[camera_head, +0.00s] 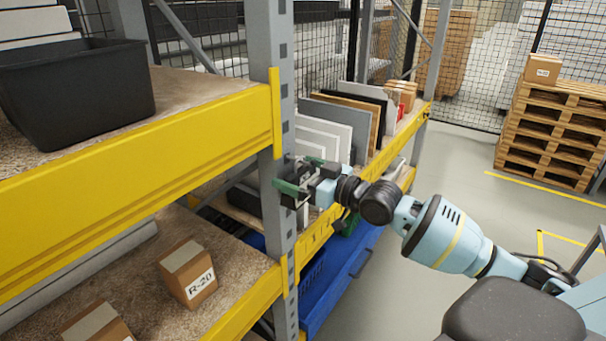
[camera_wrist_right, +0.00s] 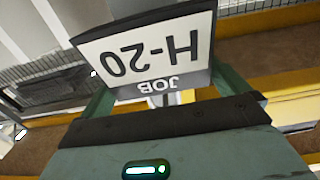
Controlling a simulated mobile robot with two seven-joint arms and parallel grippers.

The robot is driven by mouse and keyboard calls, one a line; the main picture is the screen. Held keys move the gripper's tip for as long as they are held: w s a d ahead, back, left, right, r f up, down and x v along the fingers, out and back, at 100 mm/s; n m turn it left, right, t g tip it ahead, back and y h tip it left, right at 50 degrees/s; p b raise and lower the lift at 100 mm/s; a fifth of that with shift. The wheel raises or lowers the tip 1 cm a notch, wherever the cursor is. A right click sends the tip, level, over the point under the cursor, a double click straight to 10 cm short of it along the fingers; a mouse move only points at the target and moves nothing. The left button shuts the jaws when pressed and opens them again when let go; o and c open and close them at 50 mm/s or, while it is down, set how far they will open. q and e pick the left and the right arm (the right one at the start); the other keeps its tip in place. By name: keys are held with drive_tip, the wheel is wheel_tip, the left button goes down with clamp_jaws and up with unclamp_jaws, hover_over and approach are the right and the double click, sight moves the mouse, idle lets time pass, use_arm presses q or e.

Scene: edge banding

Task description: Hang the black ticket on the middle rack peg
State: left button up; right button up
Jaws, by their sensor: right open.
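My right gripper (camera_head: 302,175) is at the grey rack upright (camera_head: 273,215) in the head view, its green fingers spread apart. In the right wrist view the ticket (camera_wrist_right: 148,52) shows upside down, with a white face reading H-20, a dark edge and a dark grey JOB band. It is between or just beyond the open fingers; I cannot tell whether a finger touches it. A small pale piece shows just below the JOB band. I cannot make out the rack pegs or whether the ticket hangs on one. My left gripper is not in view.
Yellow shelf beams (camera_head: 130,170) run beside the upright. A black bin (camera_head: 75,92) stands on the upper left shelf and an R-20 carton (camera_head: 188,272) on the lower one. Upright panels (camera_head: 325,130) stand behind the gripper. Open floor (camera_head: 460,170) lies to the right.

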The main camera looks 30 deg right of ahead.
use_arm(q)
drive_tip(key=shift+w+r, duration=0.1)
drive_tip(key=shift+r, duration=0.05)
use_arm(e)
drive_tip(key=v, duration=0.7)
drive_tip(key=shift+s+d, duration=0.15)
drive_tip(key=shift+s, duration=0.2)
